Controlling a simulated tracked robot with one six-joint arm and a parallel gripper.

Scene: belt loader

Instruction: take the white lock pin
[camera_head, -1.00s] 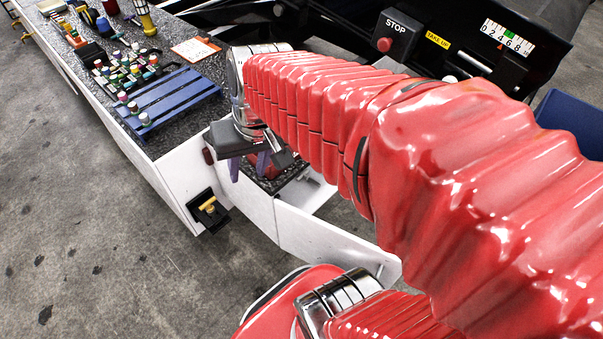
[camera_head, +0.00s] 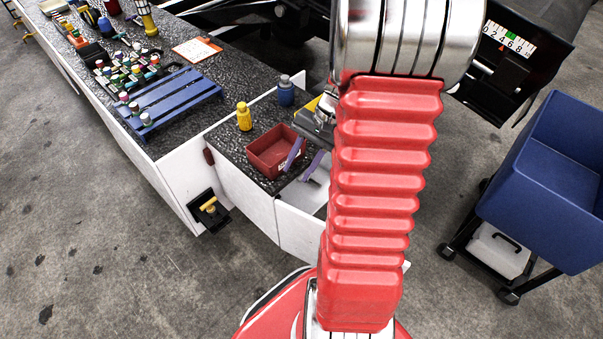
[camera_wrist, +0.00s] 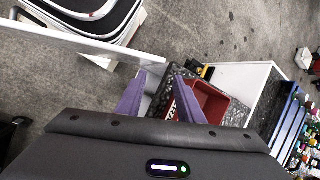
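I cannot clearly make out a white lock pin in either current view. My gripper (camera_head: 297,174) is open and empty, its two purple fingers apart, just right of the red bin and above the side counter's right edge. In the wrist view the fingers of my gripper (camera_wrist: 160,76) point toward the floor and counter edge, with nothing between them. My raised arm hides much of the machine's panel in the head view.
The red bin (camera_head: 270,163), a yellow bottle (camera_head: 244,117) and a blue bottle (camera_head: 286,92) stand on the side counter. A blue slatted rack (camera_head: 172,100) with several coloured items lies on the long counter. A blue cart (camera_head: 560,170) stands at right.

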